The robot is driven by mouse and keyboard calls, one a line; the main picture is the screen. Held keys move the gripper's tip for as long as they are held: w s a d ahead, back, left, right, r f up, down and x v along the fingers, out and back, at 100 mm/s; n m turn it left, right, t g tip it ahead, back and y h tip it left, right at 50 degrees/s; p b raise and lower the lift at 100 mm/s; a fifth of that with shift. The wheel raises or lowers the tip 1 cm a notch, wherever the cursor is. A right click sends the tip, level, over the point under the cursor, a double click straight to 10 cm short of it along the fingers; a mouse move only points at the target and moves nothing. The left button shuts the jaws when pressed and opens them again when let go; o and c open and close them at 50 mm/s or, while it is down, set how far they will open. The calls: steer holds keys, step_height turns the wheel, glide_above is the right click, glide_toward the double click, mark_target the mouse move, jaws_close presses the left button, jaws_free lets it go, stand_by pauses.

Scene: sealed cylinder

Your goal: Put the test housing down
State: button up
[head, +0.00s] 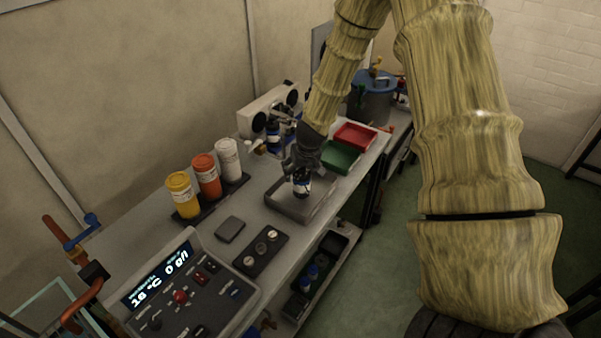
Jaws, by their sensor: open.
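The dark fingers hide the top of the cylinder. From this view I cannot tell whether the fingers touch it or whether its base rests on the tray floor.
Red (355,136) and green (339,156) trays lie behind the grey tray. Yellow (183,195), orange (207,175) and white (228,160) containers stand at left. A control panel (180,296) and a dark block with dials (260,251) are nearer. A lower shelf (325,267) holds blue items.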

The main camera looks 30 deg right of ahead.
steer(key=b+v, duration=0.1)
steer(key=v, duration=0.9)
steer(key=shift+s+r, duration=0.25)
stand_by(1.0)
